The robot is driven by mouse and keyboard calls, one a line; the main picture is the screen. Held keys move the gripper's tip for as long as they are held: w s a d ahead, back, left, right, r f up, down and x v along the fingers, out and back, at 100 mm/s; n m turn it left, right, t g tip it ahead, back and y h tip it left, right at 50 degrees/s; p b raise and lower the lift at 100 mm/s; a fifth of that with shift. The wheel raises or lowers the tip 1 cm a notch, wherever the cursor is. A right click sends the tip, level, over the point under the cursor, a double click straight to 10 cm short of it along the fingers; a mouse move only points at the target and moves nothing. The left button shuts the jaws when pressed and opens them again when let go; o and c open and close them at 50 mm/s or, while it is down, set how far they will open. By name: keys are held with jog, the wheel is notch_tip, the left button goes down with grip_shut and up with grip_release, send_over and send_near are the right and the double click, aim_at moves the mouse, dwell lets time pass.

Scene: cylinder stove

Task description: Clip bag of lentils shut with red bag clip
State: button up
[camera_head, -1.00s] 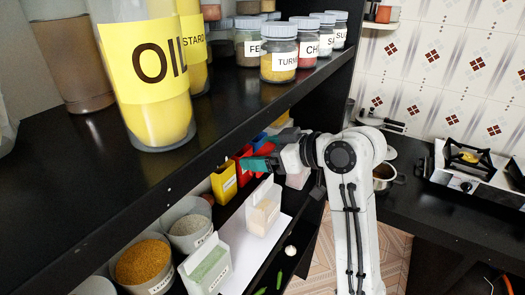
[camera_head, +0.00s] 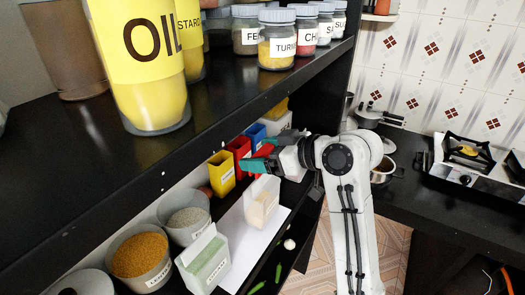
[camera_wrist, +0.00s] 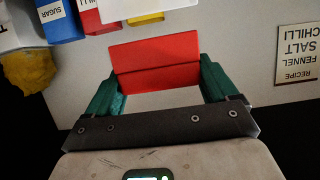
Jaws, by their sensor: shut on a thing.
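My gripper (camera_head: 256,163), with teal fingers, is shut on the red bag clip (camera_wrist: 155,62). In the wrist view the clip is a wide red flap between the fingers (camera_wrist: 158,88). In the head view only a bit of red shows beside the fingers. An upright clear bag (camera_head: 262,203) with pale orange contents stands on the lower shelf, just below my gripper. Another upright bag (camera_head: 205,262), with green contents, stands nearer the camera. Their labels are too small to read, so I cannot tell which holds lentils. The clip is apart from both bags.
Yellow (camera_head: 222,172), red and blue (camera_head: 256,134) boxes stand behind my gripper on the lower shelf. Open tubs (camera_head: 140,262) stand at front left. The upper shelf (camera_head: 225,115) holds bottles and jars above. A white sheet (camera_head: 236,245) lies under the bags.

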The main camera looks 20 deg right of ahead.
aim_at(262, 197)
jog(key=shift+f+b, duration=1.2)
jog(key=shift+f, duration=0.85)
jog(key=shift+f, duration=0.3)
jog(key=o, duration=0.8)
